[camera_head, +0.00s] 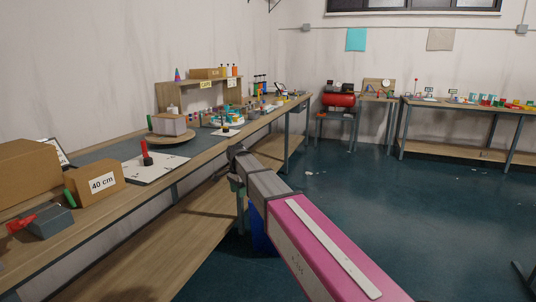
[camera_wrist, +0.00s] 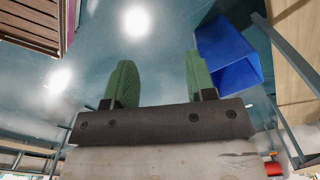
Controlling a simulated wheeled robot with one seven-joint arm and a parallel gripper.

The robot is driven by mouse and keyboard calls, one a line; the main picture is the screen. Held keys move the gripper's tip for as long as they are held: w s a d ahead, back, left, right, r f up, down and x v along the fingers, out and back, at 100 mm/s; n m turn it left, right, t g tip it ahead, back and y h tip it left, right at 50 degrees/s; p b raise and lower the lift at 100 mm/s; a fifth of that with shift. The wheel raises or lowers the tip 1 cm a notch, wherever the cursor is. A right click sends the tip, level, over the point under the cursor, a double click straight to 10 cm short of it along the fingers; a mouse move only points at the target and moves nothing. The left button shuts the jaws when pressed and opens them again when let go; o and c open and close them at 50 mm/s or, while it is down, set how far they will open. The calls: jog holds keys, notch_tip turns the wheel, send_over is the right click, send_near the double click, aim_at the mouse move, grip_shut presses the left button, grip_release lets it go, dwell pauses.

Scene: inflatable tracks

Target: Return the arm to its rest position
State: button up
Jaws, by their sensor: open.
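My arm (camera_head: 310,240) stretches from the bottom right of the head view toward the workbench. It is pink nearest the camera and grey farther out. My gripper (camera_wrist: 160,82) shows two green fingers standing wide apart in the wrist view, with only floor visible between them. It is open and empty. In the head view the arm's far end hangs beside the front edge of the long workbench (camera_head: 212,153), and the fingers are mostly hidden there.
A blue bin (camera_wrist: 230,52) stands right of the fingers in the wrist view. The workbench carries a "40 cm" box (camera_head: 92,184), a white board with a red-handled item (camera_head: 146,152) and a turntable (camera_head: 160,136). The dark floor (camera_head: 370,200) to the right is open.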

jog(key=s+d+f+n, duration=0.3)
jog(key=s+d+f, duration=0.3)
jog(key=s+d, duration=0.2)
jog(key=s+d+f+n, duration=0.3)
jog(key=s+d+f, duration=0.3)
jog(key=d, duration=0.7)
jog(key=s+d+f+n, duration=0.4)
jog(key=s+d+f, duration=0.3)
jog(key=s+d, duration=0.3)
jog(key=shift+d, duration=0.65)
jog(key=shift+s, duration=0.1)
